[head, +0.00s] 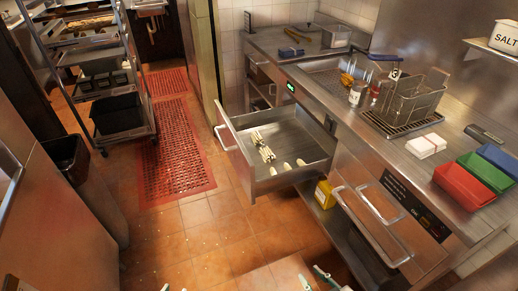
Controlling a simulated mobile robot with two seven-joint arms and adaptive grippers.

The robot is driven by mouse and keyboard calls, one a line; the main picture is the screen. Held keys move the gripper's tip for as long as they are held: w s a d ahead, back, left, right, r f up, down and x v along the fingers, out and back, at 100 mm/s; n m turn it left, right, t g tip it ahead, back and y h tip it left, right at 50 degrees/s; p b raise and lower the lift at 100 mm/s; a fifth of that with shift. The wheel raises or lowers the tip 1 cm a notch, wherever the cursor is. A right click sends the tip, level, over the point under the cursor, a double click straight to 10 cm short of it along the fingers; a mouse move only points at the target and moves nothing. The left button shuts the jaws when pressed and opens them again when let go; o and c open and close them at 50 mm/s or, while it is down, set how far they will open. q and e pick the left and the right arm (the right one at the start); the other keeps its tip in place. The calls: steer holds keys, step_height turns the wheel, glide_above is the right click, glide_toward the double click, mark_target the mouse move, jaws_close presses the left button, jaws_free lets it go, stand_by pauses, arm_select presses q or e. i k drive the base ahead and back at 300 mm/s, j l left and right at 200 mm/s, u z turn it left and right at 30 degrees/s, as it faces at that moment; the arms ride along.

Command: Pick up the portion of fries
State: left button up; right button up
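Pale fries (266,153) lie in the open drawer (288,183) under the counter. They form a small cluster near the drawer's left side, with a few pale pieces farther right. Which of them make up the portion is too small to tell. My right gripper (315,279) shows at the bottom edge, cut off by the frame. Its two tips stand apart with nothing seen between them, well short of the drawer. Only a sliver of my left gripper (168,288) shows at the bottom edge, so its opening cannot be told.
The counter above holds fryer baskets (413,103), bottles and red (464,186), green and blue containers. A yellow container (325,194) sits on the low shelf right of the drawer. A rack (100,75) stands at left. The tiled floor before the drawer is clear.

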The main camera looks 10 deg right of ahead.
mark_target(257, 138)
steer(key=k+z, duration=0.25)
steer(key=k+l+z, duration=0.3)
steer(key=k, duration=0.15)
steer(key=j+z, duration=0.1)
steer(key=z, duration=0.35)
steer(key=j+z, duration=0.1)
steer(key=z, duration=0.3)
steer(key=i+j+z, duration=0.1)
steer(key=z, duration=0.35)
steer(key=i+j, duration=0.1)
steer(key=j, duration=0.35)
steer(key=i+j, duration=0.1)
steer(key=j, duration=0.35)
steer(key=i+j, duration=0.1)
steer(key=j, duration=0.4)
steer(key=i+j, duration=0.1)
steer(key=j, duration=0.35)
steer(key=i+j, duration=0.1)
steer(key=j, duration=0.35)
steer(key=i+j, duration=0.1)
steer(key=j, duration=0.35)
